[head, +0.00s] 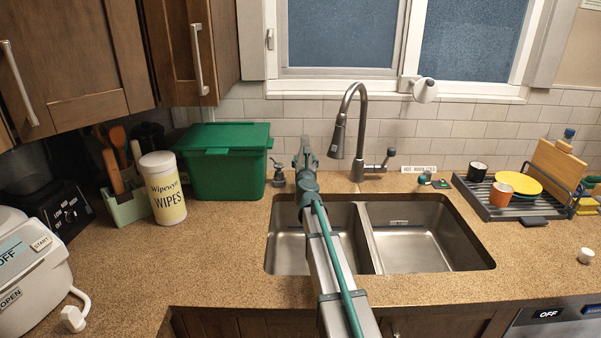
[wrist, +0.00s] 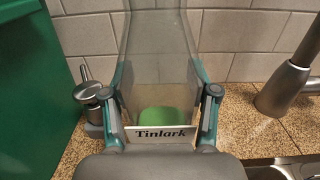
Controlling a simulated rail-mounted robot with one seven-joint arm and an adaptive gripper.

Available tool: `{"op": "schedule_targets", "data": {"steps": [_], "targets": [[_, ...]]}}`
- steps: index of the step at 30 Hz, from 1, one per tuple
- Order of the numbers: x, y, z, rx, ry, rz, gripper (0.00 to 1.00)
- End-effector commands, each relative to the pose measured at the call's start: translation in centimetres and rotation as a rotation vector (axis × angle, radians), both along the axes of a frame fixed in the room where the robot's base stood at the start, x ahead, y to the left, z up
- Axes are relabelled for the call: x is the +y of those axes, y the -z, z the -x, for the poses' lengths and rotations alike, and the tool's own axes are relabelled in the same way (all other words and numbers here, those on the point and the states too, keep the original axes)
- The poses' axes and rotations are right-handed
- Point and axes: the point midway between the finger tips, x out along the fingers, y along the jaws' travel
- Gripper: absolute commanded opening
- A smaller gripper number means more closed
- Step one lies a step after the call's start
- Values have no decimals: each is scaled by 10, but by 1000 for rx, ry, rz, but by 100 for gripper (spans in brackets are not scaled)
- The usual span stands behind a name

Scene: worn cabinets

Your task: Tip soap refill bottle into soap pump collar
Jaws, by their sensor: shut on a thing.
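My gripper (head: 307,182) reaches over the counter just behind the left sink basin. In the wrist view its two fingers (wrist: 163,108) are shut on the sides of the soap refill bottle (wrist: 160,50), which is clear and has a "Tinlark" label (wrist: 161,134). Green shows low inside it. The label reads right way up; the bottle's tilt and mouth are hard to tell. The metal soap pump (wrist: 91,92) stands just left of the bottle, behind the left finger. In the head view the soap pump (head: 277,173) is left of my gripper. Its collar opening cannot be made out.
A green lidded bin (head: 222,165) stands close on the left, with a wipes tub (head: 163,190) beside it. The faucet (head: 362,150) rises close on the right. The tiled wall (head: 270,135) is behind. The double sink (head: 420,245) lies in front.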

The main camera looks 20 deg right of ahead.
Motion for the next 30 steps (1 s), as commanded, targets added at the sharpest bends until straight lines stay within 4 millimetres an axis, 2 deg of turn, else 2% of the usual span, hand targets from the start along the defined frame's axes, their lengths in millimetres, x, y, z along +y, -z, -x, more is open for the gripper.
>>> {"op": "schedule_targets", "data": {"steps": [3, 13, 30], "targets": [[-13, 4, -10, -1, 70, -1, 0], [-43, -1, -23, -2, 259, -1, 0], [-50, -5, -22, -3, 309, -2, 0]]}}
